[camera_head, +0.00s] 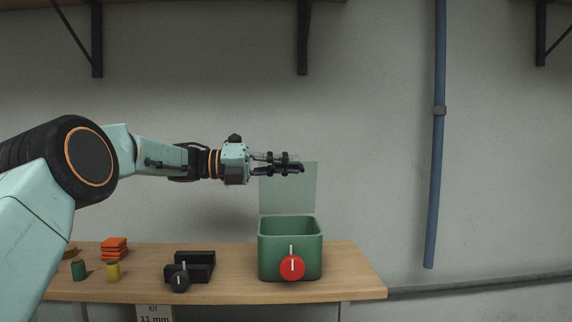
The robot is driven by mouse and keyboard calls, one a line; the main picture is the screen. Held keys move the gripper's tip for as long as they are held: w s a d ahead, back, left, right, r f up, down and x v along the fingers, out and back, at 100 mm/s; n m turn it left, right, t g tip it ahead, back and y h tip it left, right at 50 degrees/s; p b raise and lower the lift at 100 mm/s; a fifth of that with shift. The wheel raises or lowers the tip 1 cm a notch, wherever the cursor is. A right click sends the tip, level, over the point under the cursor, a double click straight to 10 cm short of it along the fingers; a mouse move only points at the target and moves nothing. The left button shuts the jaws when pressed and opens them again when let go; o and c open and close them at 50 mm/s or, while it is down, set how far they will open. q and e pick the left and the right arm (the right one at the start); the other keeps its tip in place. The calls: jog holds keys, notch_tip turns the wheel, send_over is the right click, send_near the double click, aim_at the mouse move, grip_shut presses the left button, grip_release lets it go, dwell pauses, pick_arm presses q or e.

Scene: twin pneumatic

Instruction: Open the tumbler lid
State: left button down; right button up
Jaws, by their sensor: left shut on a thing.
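The tumbler (290,230) is a green open-topped box on the right part of the wooden bench. Its lid (288,197) is a pale translucent green panel that stands upright at the back of the box, so the box mouth is uncovered. A red round knob (292,267) with a pale lever is on the box's front. My left gripper (298,164) is at the upper left edge of the lid, above the box. Its fingers are shut on the lid's edge, and they hide part of it. My right gripper is not in view.
The wooden bench (353,286) has free room right of the box. A blue pipe (436,170) runs down the wall.

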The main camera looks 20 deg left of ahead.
pick_arm(q)
jog(key=c, duration=1.4)
grip_release()
jog(key=shift+w+f, duration=0.15)
jog(key=shift+w, duration=0.05)
jog(key=shift+c, duration=0.2)
jog(key=shift+s, duration=0.2)
jog(key=shift+s+a, duration=0.1)
jog(key=shift+a, duration=0.15)
jog(key=v, duration=1.1)
jog(key=shift+a, duration=0.25)
jog(key=shift+s, duration=0.1)
